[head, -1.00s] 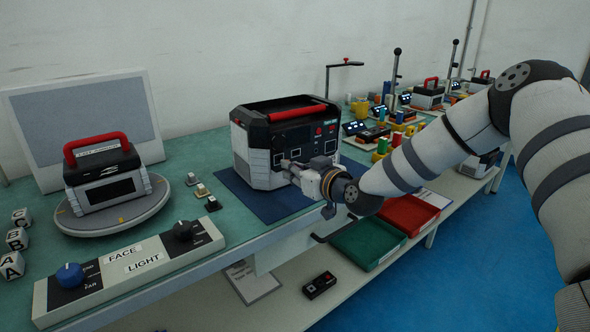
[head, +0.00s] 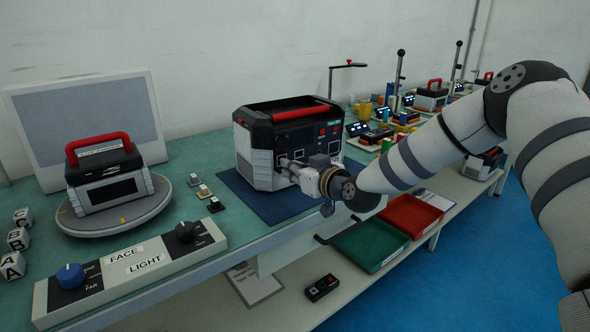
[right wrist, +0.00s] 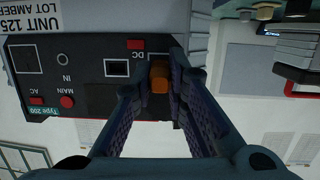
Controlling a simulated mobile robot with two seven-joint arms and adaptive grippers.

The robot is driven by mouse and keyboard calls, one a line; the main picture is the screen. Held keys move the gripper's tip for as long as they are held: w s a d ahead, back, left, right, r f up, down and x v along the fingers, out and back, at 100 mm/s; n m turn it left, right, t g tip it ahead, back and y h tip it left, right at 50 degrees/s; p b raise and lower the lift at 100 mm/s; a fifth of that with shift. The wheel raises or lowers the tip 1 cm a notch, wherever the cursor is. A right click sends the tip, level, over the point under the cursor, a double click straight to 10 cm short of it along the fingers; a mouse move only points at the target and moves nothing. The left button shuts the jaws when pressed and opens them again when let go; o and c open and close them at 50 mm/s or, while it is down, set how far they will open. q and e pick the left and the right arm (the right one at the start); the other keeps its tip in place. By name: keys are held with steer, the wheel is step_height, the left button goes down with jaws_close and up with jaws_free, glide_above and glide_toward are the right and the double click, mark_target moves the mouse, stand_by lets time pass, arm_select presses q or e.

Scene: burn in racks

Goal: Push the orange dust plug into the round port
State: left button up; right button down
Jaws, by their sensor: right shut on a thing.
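The unit, a black and grey box with a red handle (head: 300,113), stands on a dark blue mat (head: 248,200). My right gripper (head: 288,165) is at its front panel. In the right wrist view, the gripper (right wrist: 158,75) is shut on the orange dust plug (right wrist: 159,78), which is right at the panel (right wrist: 90,82). The panel shows upside down, with a small round hole (right wrist: 62,59) by "IN" and a square socket (right wrist: 117,68) by "DC". What lies behind the plug is hidden, and I cannot tell whether it is seated. My left gripper is not in view.
A second red-handled unit (head: 104,188) stands on a round turntable (head: 75,224) at left. A control box (head: 130,262) with knobs lies along the front edge. Green (head: 372,243) and red (head: 414,215) trays are below my right arm. Several small parts crowd the bench further right.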

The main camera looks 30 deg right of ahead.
steer(key=shift+w, duration=0.3)
steer(key=c, duration=1.5)
jaws_free()
steer(key=shift+w, duration=0.1)
